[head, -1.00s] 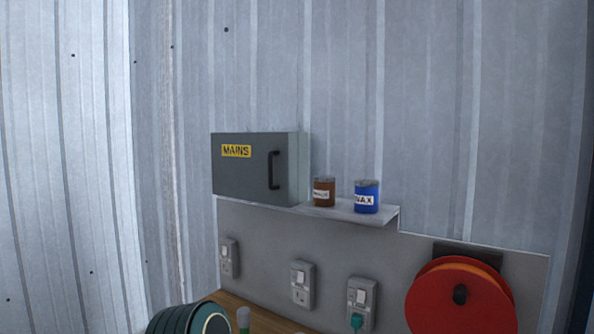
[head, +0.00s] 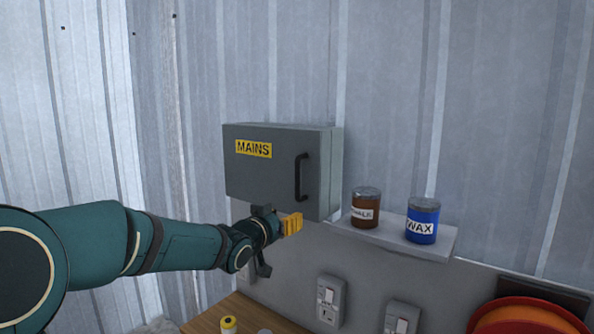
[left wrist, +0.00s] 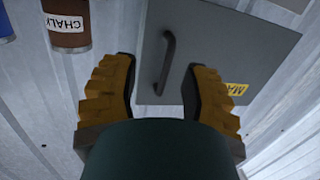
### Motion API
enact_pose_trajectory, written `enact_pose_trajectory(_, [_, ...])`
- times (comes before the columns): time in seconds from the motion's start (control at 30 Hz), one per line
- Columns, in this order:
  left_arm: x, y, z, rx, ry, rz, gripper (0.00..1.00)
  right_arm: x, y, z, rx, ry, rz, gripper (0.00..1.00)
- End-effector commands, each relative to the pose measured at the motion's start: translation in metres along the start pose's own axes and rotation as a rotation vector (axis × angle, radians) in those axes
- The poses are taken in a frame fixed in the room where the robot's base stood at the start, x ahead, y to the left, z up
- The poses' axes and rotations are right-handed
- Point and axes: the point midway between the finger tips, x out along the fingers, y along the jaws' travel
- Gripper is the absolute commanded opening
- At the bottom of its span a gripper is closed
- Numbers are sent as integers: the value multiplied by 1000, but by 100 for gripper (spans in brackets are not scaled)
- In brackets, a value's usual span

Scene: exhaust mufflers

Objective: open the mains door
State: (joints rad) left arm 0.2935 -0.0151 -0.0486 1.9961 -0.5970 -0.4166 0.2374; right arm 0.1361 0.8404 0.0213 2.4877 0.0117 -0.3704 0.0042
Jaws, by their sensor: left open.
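The grey mains box (head: 315,190) hangs on the corrugated wall, its door (head: 265,178) shut. The door bears a yellow MAINS label (head: 254,149) and a black vertical bar handle (head: 301,177) near its right edge. My left gripper (head: 292,224) is just below the handle in the head view, its yellow fingers apart from the door. In the left wrist view my left gripper (left wrist: 158,85) is open and empty, with the handle (left wrist: 168,62) showing between and beyond the fingertips, not touched. My right gripper is in neither view.
A small shelf (head: 440,246) right of the box holds a brown chalk jar (head: 366,208) and a blue wax jar (head: 422,221). Sockets (head: 330,300) and a red reel (head: 530,318) are on the panel below. A wooden bench (head: 225,312) is at the bottom.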

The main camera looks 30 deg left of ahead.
Motion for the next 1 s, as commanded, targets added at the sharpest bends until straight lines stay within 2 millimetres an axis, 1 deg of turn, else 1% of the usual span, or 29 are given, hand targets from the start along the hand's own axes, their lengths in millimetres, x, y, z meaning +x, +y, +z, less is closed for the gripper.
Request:
enact_pose_trajectory(0.03, [-8,-8,-26,18,39,-14,46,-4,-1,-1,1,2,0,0])
enact_pose_trajectory(0.1, [-15,-14,-45,35,70,-23,46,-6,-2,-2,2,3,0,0])
enact_pose_trajectory(0.2, [-18,-19,-58,45,92,-31,46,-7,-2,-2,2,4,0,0])
enact_pose_trajectory(0.27, [-15,-19,-59,47,95,-31,46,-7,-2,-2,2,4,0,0])
enact_pose_trajectory(0.37, [-2,-19,-60,47,94,-30,46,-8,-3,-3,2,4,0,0])
enact_pose_trajectory(0.8, [78,-21,-67,45,92,-30,46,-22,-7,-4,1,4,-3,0])
enact_pose_trajectory(1.0, [104,-22,-69,45,93,-30,46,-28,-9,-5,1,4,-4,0])
